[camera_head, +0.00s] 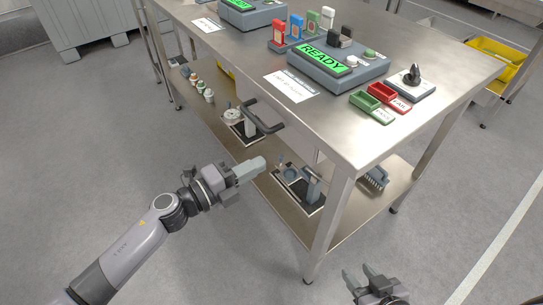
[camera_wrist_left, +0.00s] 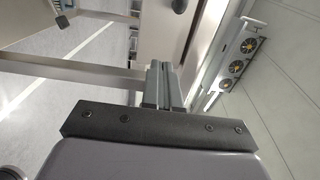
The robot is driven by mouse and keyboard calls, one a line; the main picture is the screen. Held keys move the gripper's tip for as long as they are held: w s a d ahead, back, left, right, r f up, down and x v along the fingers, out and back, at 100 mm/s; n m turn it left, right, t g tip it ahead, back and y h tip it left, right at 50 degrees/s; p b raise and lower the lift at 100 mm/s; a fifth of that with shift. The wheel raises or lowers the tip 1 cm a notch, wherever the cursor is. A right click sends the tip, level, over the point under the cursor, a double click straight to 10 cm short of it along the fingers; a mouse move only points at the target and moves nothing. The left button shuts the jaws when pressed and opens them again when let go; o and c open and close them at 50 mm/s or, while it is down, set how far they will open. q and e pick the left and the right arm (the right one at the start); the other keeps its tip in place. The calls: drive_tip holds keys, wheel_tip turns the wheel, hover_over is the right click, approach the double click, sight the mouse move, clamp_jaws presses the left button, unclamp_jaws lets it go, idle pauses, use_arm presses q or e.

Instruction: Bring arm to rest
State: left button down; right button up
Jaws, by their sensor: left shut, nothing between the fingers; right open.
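My left gripper (camera_head: 250,169) reaches in from the lower left, beside the near edge of the steel table and below its top. Its fingers are together with nothing between them. In the left wrist view its fingers (camera_wrist_left: 163,86) also show closed and empty. My right gripper (camera_head: 362,278) shows at the bottom edge, right of centre, over the floor. Its two fingers are apart and empty. Most of the right arm is out of view.
The steel table (camera_head: 340,130) carries a station with a green READY display (camera_head: 324,60), a red tray (camera_head: 381,93) and a green tray (camera_head: 370,106). A lower shelf (camera_head: 331,226) holds several fixtures. A yellow bin (camera_head: 497,62) stands at right.

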use_arm(q)
drive_tip(key=shift+v, duration=2.35)
drive_tip(key=s+a+f+n+y+p, duration=0.3)
drive_tip(key=s+a+n+y, duration=0.3)
drive_tip(key=n, duration=0.7)
drive_tip(key=s+a+f+n+y+p, duration=0.4)
drive_tip(key=s+a+f+n+y, duration=0.1)
drive_tip(key=s+n, duration=0.6)
drive_tip(key=a+n+y, duration=0.1)
drive_tip(key=a+n, duration=0.1)
drive_tip(key=shift+a+n+y, duration=0.25)
drive_tip(key=shift+n+y, duration=0.15)
drive_tip(key=shift+d, duration=0.1)
